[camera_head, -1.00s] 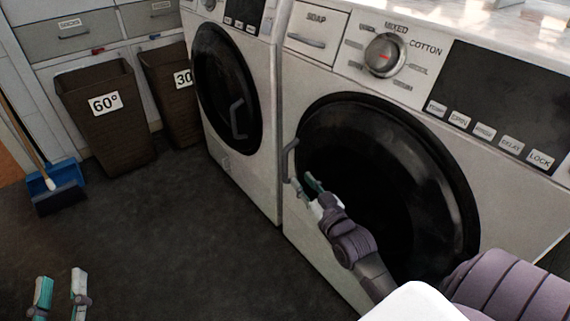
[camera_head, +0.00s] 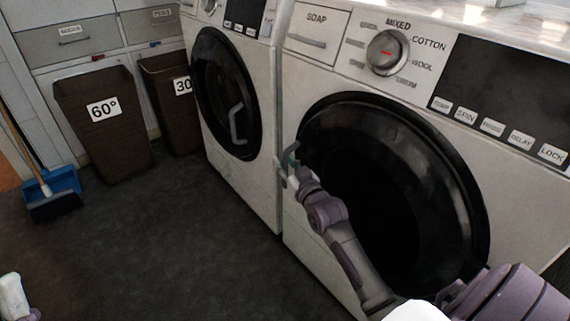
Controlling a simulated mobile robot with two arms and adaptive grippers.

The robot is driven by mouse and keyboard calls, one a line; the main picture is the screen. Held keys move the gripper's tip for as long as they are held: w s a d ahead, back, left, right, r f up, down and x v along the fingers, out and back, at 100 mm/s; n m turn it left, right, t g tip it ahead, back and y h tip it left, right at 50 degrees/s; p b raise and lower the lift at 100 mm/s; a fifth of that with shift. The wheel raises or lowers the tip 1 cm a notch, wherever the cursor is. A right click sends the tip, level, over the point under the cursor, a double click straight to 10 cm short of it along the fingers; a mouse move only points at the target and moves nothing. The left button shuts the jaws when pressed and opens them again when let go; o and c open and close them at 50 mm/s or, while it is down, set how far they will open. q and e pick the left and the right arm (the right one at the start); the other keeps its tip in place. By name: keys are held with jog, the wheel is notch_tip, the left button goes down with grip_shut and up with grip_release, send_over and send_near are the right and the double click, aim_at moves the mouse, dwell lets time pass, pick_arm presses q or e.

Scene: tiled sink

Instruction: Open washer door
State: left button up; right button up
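The near washer (camera_head: 330,82) stands at the right, and its round black door (camera_head: 440,170) looks shut. My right gripper (camera_head: 287,165) is at the left edge of this door, where the door's handle is. The gripper covers most of the handle, and I cannot tell whether its fingers are closed around it. My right arm reaches across the door's dark glass. My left gripper (camera_head: 14,295) shows only in part at the bottom left corner, low over the floor and away from the washer. Its opening cannot be made out.
A second washer (camera_head: 262,85) with a shut black door stands to the left. Two brown bins, marked 60° (camera_head: 115,140) and 30 (camera_head: 165,95), stand before the drawers (camera_head: 75,45). A broom and blue dustpan (camera_head: 65,182) are at far left. The dark floor (camera_head: 190,240) between is clear.

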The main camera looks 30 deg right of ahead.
grip_shut()
